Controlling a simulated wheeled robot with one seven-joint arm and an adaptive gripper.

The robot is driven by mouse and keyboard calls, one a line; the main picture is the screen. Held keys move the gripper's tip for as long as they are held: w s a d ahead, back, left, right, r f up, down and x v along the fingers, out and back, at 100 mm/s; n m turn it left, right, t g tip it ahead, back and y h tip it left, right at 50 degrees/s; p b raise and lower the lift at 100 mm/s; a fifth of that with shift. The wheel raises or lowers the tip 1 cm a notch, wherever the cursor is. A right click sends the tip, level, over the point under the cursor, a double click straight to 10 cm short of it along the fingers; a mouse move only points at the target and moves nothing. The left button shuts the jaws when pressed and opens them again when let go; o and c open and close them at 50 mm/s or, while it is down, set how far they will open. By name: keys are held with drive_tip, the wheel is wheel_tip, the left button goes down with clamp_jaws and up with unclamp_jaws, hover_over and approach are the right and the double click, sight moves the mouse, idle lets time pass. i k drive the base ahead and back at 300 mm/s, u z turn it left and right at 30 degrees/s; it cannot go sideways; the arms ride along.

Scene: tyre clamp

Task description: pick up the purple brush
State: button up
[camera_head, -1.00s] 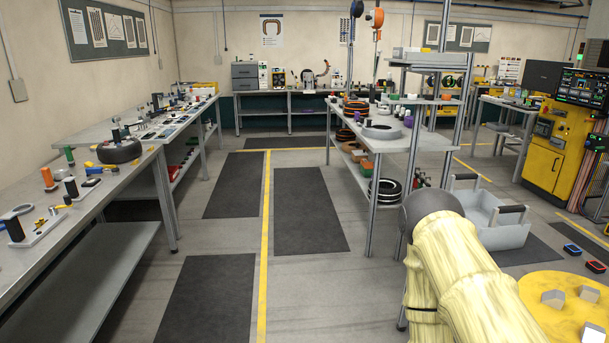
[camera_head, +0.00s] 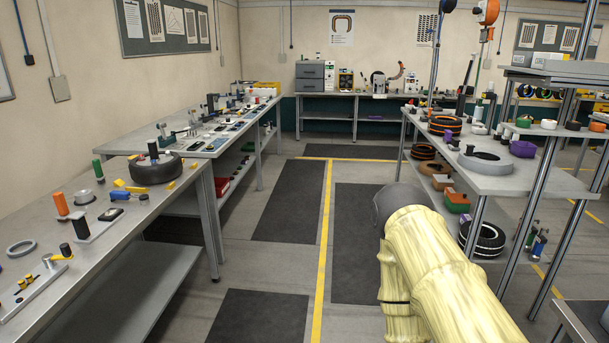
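I cannot make out a purple brush for certain. A small purple thing (camera_head: 455,145) stands on the right workbench (camera_head: 490,184), beside a grey ring. A purple bowl-like thing (camera_head: 522,149) sits farther right on that bench. Small upright items with green and blue-purple parts stand low at the right, too small to identify. My arm, in a pale yellow cover with a dark rounded end, rises at the bottom right. My gripper's fingers do not show.
The left bench (camera_head: 120,226) carries a black tyre (camera_head: 155,168), an orange-handled tool (camera_head: 61,204) and small parts. Dark floor mats and a yellow line (camera_head: 324,240) run along the clear aisle between the benches. A rear bench (camera_head: 380,96) stands against the wall.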

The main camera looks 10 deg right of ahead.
sight(447, 139)
drive_tip(key=u, duration=0.15)
drive_tip(key=i, duration=3.35)
drive_tip(key=z, duration=0.4)
drive_tip(key=i, duration=1.6)
drive_tip(key=z, duration=1.35)
drive_tip(key=i, duration=1.65)
drive_tip(key=z, duration=0.7)
